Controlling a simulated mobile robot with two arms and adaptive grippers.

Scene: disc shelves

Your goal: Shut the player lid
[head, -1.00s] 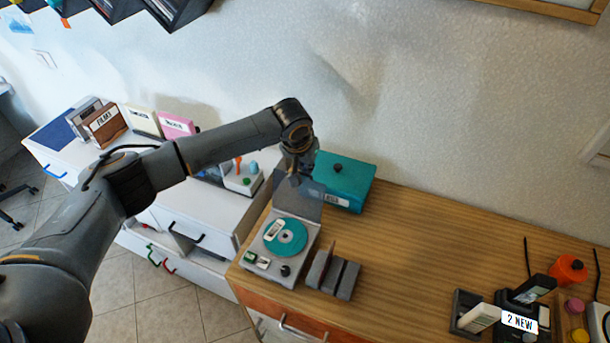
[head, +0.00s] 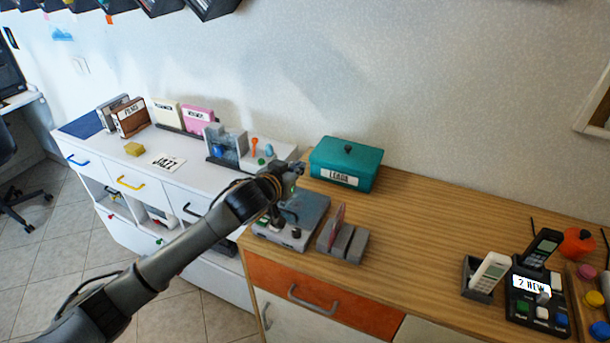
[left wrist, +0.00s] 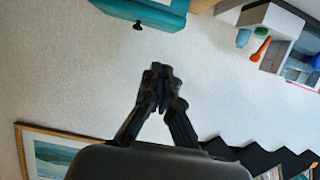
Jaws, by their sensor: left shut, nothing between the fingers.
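The player (head: 297,240) is a grey box at the left end of the wooden cabinet top. The teal disc no longer shows clearly. My left gripper (head: 298,169) is above the back of the player, apart from the lid as far as I can see. In the left wrist view its fingers (left wrist: 158,75) are together and empty. My right gripper is out of view.
A teal lidded box (head: 345,165) stands behind the player. A grey slotted rack (head: 342,242) stands just right of it. A white cabinet (head: 120,165) with small boxes is to the left. Phones (head: 490,272) stand far right; the wooden top between is clear.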

